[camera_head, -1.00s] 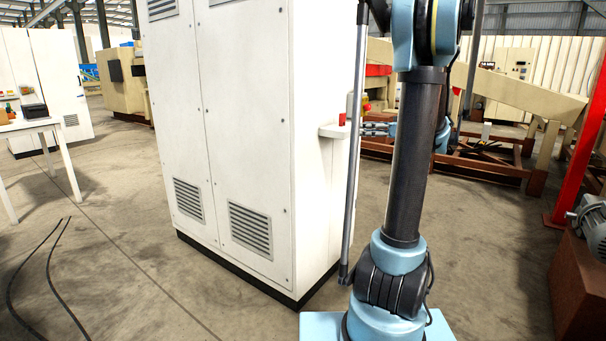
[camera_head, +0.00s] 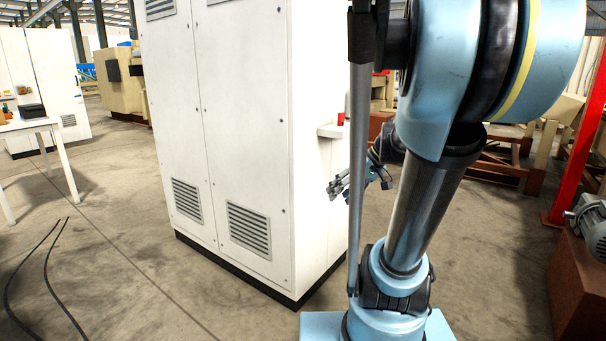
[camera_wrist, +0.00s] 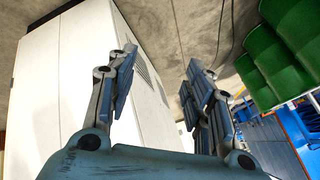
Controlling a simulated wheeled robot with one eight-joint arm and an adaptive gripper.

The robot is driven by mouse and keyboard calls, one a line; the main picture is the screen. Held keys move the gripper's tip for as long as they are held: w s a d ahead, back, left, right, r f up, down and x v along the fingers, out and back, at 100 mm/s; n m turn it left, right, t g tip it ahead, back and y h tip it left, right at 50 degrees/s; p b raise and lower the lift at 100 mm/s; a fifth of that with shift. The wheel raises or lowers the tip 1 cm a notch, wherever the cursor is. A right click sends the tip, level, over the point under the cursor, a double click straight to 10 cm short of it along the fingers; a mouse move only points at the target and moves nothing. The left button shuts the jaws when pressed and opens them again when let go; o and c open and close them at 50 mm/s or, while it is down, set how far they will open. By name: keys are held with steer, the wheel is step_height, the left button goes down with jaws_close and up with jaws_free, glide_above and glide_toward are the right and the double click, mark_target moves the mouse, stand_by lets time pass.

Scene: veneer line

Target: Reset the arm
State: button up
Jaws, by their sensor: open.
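My gripper (camera_head: 342,186) shows in the head view beside the right side of the white cabinet (camera_head: 240,130), partly hidden behind my own arm. In the wrist view my gripper (camera_wrist: 157,88) has its two fingers spread apart, with nothing between them. The cabinet (camera_wrist: 65,75) fills the left of the wrist view, close to the left finger. I cannot tell the exact gap between the gripper and the cabinet.
A small shelf with a red button (camera_head: 340,119) juts from the cabinet's right side. A white table (camera_head: 40,125) stands at the left. Cables (camera_head: 45,275) lie on the floor. A red post (camera_head: 578,150) and a motor (camera_head: 590,225) stand at right. Green drums (camera_wrist: 290,45) show in the wrist view.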

steer(key=s+d+f+m+g+h, duration=0.1)
steer(key=s+d+f+m+h, duration=0.3)
steer(key=s+f, duration=0.6)
steer(key=s+d+h, duration=0.2)
steer(key=s, duration=0.2)
steer(key=shift+d+f+h, duration=0.3)
steer(key=shift+d+f, duration=0.1)
steer(key=shift+w+f, duration=0.2)
steer(key=shift+w, duration=0.2)
steer(key=shift+s, duration=0.1)
